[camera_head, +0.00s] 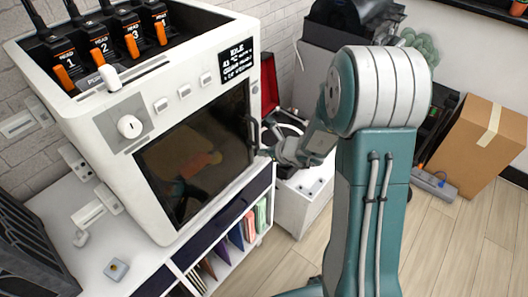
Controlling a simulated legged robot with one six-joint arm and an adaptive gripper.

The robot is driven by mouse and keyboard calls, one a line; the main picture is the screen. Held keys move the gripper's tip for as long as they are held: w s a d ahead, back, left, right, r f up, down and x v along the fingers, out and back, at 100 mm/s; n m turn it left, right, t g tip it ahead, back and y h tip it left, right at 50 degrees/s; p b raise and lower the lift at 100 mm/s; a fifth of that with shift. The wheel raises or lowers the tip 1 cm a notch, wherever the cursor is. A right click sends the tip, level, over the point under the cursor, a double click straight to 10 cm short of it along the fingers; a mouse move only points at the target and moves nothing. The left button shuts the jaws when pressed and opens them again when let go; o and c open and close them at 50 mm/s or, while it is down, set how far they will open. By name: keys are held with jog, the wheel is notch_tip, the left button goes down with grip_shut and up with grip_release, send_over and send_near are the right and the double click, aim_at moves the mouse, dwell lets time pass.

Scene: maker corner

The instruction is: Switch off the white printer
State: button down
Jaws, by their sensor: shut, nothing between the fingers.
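The white printer (215,105) is a large white box on a shelf unit at the left, with a dark front window (195,160) and a lit text display (237,62). A round white knob (130,126) sits on a grey plate at its front left. A white rocker or lever (110,76) stands on the top front edge. Several small white buttons (184,91) run along the front. My gripper (268,143) is shut and empty beside the window's right edge, near a dark door handle (252,130). Whether it touches the handle I cannot tell.
Numbered black-and-orange devices (100,48) stand in the printer's top. A cardboard box (480,140) and power strip (434,184) are on the floor at right. The front floor is clear.

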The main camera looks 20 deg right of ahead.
jog(key=shift+w+a+r, duration=0.15)
jog(key=shift+w, duration=0.1)
jog(key=shift+r, duration=0.15)
jog(key=shift+a+r, duration=0.1)
jog(key=shift+r, duration=0.55)
